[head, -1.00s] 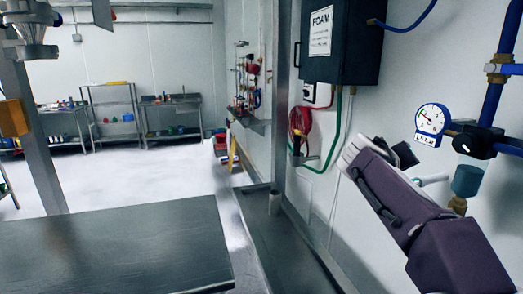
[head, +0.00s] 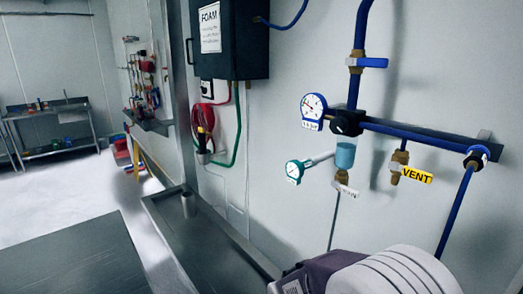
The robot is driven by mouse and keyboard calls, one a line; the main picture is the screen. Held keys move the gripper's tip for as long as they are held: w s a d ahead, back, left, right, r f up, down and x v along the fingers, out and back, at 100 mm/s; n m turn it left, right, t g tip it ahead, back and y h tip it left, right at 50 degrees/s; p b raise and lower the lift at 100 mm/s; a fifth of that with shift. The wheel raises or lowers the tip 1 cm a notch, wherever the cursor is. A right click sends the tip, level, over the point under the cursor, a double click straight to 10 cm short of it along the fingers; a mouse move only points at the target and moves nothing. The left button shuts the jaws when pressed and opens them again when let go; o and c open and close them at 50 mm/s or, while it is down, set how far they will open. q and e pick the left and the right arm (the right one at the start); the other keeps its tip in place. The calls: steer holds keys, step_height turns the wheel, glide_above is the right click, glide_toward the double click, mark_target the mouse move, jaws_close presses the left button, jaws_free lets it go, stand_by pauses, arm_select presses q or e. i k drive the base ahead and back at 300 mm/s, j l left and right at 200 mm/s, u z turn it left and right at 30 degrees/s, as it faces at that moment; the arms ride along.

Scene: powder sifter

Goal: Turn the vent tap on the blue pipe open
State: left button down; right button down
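The vent tap (head: 397,168) is a small brass fitting hanging under the horizontal blue pipe (head: 420,137) on the right wall. A yellow label or handle reading VENT (head: 416,176) sticks out to its right, tilted slightly down. Whether the tap is open cannot be told. A part of my arm, purple with a pale ribbed end, shows at the bottom right, below and apart from the tap. Its gripper fingers are not visible. My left gripper is not in view.
A blue-handled valve (head: 370,62) sits on the upright pipe. A round gauge (head: 314,106), a regulator with a blue bowl (head: 345,155) and a teal gauge (head: 294,172) lie left of the tap. A black FOAM box (head: 228,40) hangs further left. A metal table (head: 75,265) stands lower left.

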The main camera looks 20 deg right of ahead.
mark_target(416, 174)
steer(key=k+z, duration=0.1)
steer(key=z, duration=1.75)
